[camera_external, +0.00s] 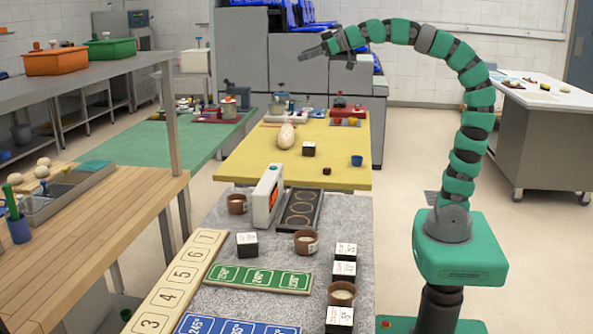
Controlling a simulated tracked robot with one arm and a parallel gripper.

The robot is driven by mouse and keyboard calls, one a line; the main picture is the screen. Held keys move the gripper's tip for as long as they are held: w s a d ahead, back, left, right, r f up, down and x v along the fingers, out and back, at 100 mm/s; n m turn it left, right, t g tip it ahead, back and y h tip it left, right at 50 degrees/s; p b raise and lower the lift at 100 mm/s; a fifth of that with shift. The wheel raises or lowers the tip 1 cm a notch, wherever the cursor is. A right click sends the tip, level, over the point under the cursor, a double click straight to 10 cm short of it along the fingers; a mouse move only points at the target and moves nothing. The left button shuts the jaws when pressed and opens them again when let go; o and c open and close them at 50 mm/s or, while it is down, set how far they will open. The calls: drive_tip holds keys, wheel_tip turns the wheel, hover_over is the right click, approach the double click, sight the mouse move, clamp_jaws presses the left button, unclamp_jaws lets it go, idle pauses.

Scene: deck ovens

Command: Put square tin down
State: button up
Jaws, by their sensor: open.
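My gripper (326,60) is at the end of the green arm, raised high above the far end of the yellow table. Its fingers are spread and nothing shows between them. Several square dark tins or boxes with white, marked tops are in view; I cannot tell which one is the task's square tin. One (308,149) stands on the yellow table (235,171), right of a pale loaf. Another (247,246) stands on the grey worktop (215,221), above the green number strip. More stand along the worktop's right edge, the nearest one (340,319) at the front.
Round brown pots (306,242) stand among the boxes. A white device (268,197) stands beside a dark tray with round recesses (318,198). A green number strip (259,279) lies in front. The yellow table has free room around the loaf (286,136) and blue cup (357,161).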

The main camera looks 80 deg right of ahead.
drive_tip(key=s+a+r+t, duration=0.1)
drive_tip(key=s+a+r, duration=0.4)
drive_tip(key=s+a, duration=0.1)
drive_tip(key=shift+s+a+t, duration=0.2)
drive_tip(key=shift+a+t, duration=0.05)
drive_tip(key=shift+t, duration=0.15)
drive_tip(key=shift+o, duration=0.4)
wheel_tip(320, 180, up, 3)
drive_tip(key=p, duration=0.3)
drive_tip(key=shift+f, duration=0.1)
drive_tip(key=shift+f, duration=0.1)
